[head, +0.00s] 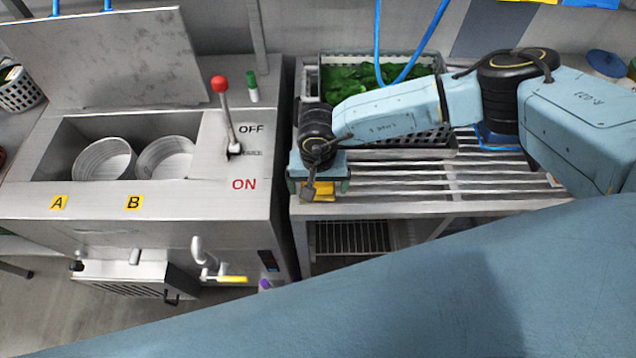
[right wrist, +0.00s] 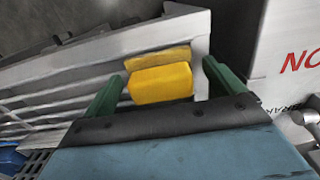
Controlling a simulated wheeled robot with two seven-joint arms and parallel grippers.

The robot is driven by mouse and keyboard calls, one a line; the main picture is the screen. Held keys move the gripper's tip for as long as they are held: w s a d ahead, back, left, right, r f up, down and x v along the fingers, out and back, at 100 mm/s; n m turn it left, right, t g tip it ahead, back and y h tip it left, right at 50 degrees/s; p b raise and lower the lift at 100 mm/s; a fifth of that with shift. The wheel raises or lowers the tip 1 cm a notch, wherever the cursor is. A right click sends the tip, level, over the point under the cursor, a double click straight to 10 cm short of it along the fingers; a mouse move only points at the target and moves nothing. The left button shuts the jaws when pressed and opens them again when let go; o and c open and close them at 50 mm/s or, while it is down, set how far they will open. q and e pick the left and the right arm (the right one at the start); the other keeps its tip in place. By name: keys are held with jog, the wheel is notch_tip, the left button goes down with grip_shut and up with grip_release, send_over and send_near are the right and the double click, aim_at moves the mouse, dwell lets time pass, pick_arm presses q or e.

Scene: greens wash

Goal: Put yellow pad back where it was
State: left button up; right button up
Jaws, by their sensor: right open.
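The yellow pad (right wrist: 160,82) lies on the slatted metal rack (right wrist: 60,75), near its left front corner in the head view. In the right wrist view it sits between the two green fingers of my right gripper (right wrist: 168,88), with a gap on each side. In the head view a strip of the pad (head: 318,194) shows below my right gripper (head: 318,188), which points down and is open. A darker yellow face shows behind the pad's bright one. My left gripper is out of view.
A crate of greens (head: 440,135) stands at the back of the rack. To the left is the steel washer (head: 100,200) with two round baskets, a raised lid (head: 105,60) and a red-knobbed lever (head: 221,85). Rack slats (head: 450,180) to the right of my gripper are clear.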

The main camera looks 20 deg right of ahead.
notch_tip(320, 180, up, 12)
dwell(0.4)
dwell(1.2)
